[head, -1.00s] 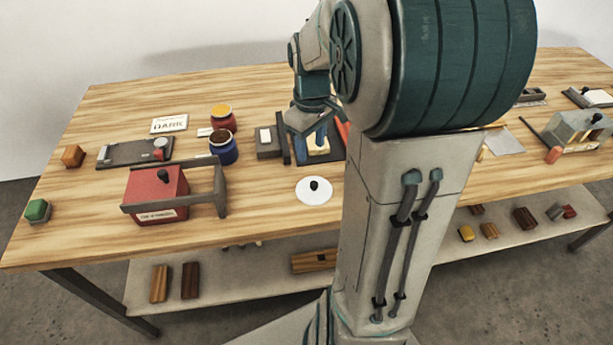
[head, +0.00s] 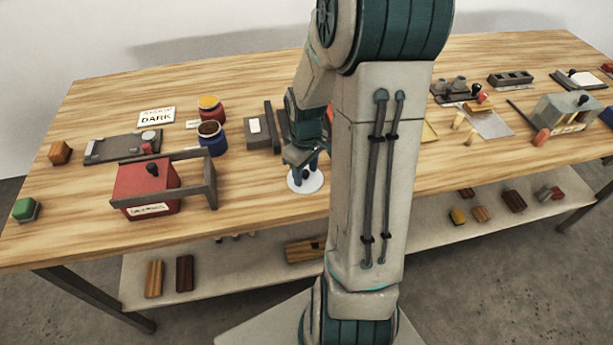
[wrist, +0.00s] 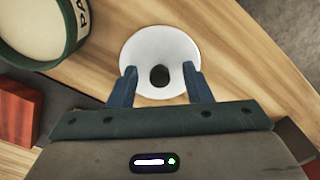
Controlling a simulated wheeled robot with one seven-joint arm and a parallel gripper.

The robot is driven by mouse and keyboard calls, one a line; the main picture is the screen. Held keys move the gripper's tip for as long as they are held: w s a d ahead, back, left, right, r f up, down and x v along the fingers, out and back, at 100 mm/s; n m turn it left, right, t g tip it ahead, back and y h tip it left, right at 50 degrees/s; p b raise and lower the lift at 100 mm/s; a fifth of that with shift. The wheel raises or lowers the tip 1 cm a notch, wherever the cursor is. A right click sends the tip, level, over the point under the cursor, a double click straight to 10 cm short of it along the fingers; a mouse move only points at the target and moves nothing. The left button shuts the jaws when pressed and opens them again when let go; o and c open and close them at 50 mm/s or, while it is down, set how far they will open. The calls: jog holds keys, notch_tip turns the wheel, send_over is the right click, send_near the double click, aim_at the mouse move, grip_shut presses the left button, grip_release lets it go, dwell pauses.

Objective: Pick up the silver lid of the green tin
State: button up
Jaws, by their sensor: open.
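The lid (head: 313,186) is a pale, whitish-silver disc with a dark round knob, lying flat on the wooden table. It also shows in the wrist view (wrist: 160,43). My gripper (head: 306,173) is over the lid, pointing down. In the wrist view my gripper (wrist: 160,72) is open, with one blue finger on each side of the knob and nothing visibly held. I cannot tell how far the fingertips are above the disc. A tin with a green rim (wrist: 72,42) and pale contents stands at the upper left of the wrist view; in the head view my arm seems to hide it.
A red box (head: 140,182) with a grey frame stands left of the lid. A blue jar (head: 212,146) and a red jar (head: 210,112) are behind it. A reddish block (wrist: 18,112) is at the wrist view's left. Bare table surrounds most of the lid.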

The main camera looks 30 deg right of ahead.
jog(key=shift+f, duration=0.1)
jog(key=shift+c, duration=0.4)
grip_shut()
